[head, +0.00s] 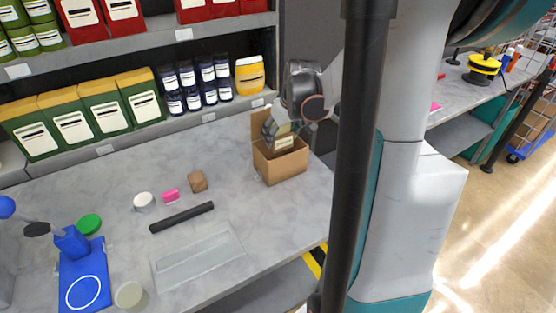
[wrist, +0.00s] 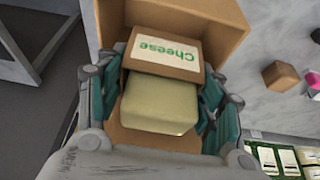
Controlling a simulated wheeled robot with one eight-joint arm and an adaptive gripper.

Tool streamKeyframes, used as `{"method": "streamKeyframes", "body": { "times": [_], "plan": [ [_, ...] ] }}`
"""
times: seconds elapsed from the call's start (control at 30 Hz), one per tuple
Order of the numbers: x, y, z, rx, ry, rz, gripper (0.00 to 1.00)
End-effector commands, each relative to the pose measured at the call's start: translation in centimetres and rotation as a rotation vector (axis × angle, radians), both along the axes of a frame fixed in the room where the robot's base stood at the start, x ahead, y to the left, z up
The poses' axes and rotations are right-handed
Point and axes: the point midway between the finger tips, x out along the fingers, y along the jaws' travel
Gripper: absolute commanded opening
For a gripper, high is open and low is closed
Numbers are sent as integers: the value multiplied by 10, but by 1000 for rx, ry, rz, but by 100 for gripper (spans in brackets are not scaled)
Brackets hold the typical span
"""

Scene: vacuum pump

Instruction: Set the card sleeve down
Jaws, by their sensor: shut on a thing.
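The card sleeve (wrist: 165,53) is brown with a white label reading "Cheese" in green. It sits around one end of a pale yellow block (wrist: 160,104), which sticks out toward my wrist. My gripper (wrist: 163,85) has a finger on each side and is shut on the sleeve; the exact contact is partly hidden. The sleeve is at the mouth of an open cardboard box (wrist: 213,18). In the head view the sleeve (head: 284,142) shows within the opening of the box (head: 283,168), with my gripper (head: 276,129) above. Whether it touches the box floor is hidden.
A brown block (head: 198,181), pink piece (head: 169,196), white round container (head: 144,202) and black rod (head: 181,217) lie left of the box. A shallow tray (head: 197,257) is nearer the front edge. Shelves with green-and-yellow packs (head: 104,100) stand behind.

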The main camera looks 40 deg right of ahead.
Motion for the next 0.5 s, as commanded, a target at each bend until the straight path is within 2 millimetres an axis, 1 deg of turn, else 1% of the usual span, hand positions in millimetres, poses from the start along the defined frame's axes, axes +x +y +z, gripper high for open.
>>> {"method": "streamKeyframes", "body": {
  "times": [0.03, 0.1, 0.2, 0.43, 0.5],
  "plan": [
    [0, 0, -16, 0, 0, 0, 34],
    [0, 0, -30, 0, 0, 0, 34],
    [0, 0, -44, 0, 0, 0, 34],
    [0, 0, -57, 0, 0, 0, 34],
    [0, 0, -64, 0, 0, 0, 34]
  ]
}}
